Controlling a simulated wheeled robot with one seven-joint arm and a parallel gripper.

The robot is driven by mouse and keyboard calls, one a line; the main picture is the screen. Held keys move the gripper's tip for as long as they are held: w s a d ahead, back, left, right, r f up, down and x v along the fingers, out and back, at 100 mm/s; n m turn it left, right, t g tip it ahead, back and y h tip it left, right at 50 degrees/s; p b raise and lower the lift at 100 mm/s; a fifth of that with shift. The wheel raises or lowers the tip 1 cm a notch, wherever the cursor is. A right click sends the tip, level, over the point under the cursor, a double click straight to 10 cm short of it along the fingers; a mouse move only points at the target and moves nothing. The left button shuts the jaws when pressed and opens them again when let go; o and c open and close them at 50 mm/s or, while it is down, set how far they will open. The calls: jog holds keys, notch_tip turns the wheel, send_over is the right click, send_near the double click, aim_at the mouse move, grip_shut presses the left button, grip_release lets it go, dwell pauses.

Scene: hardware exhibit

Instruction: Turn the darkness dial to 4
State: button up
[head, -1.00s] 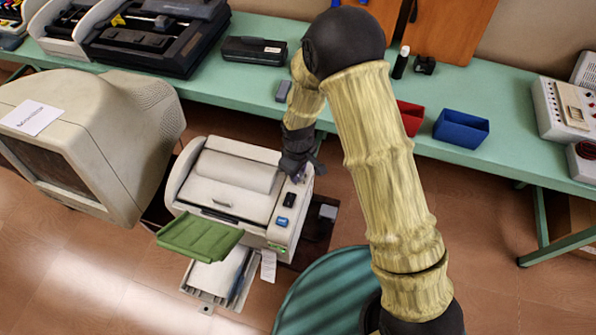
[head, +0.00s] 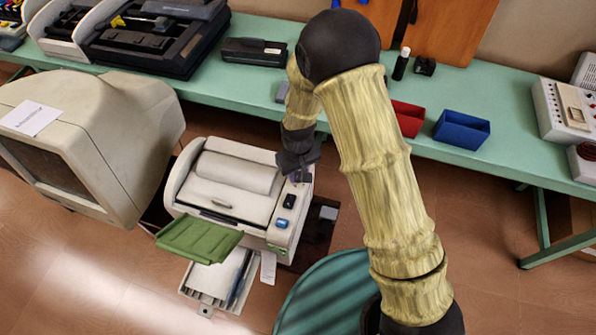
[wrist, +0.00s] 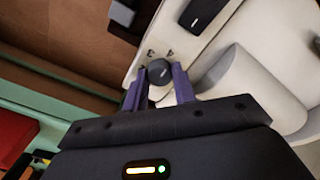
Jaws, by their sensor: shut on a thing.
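The darkness dial (wrist: 159,72) is a round dark grey knob on the white control strip of the printer-like machine (wrist: 215,40). In the wrist view it sits between the two purple fingers of my gripper (wrist: 160,84), which are shut on it from both sides. In the head view my gripper (head: 299,177) is at the upper right corner of the machine (head: 225,192), and it hides the dial.
A black button block (head: 289,201) and a blue button (head: 282,223) lie on the same strip. A green tray (head: 198,238) juts from the machine's front. A beige monitor (head: 95,135) stands close on the left. A green bench (head: 350,110) runs behind.

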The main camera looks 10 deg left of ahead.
aim_at(298, 175)
jog(key=shift+w+a+r, duration=0.1)
jog(key=o, duration=1)
notch_tip(298, 175, up, 17)
jog(key=shift+r+b, duration=0.15)
jog(key=shift+b, duration=0.4)
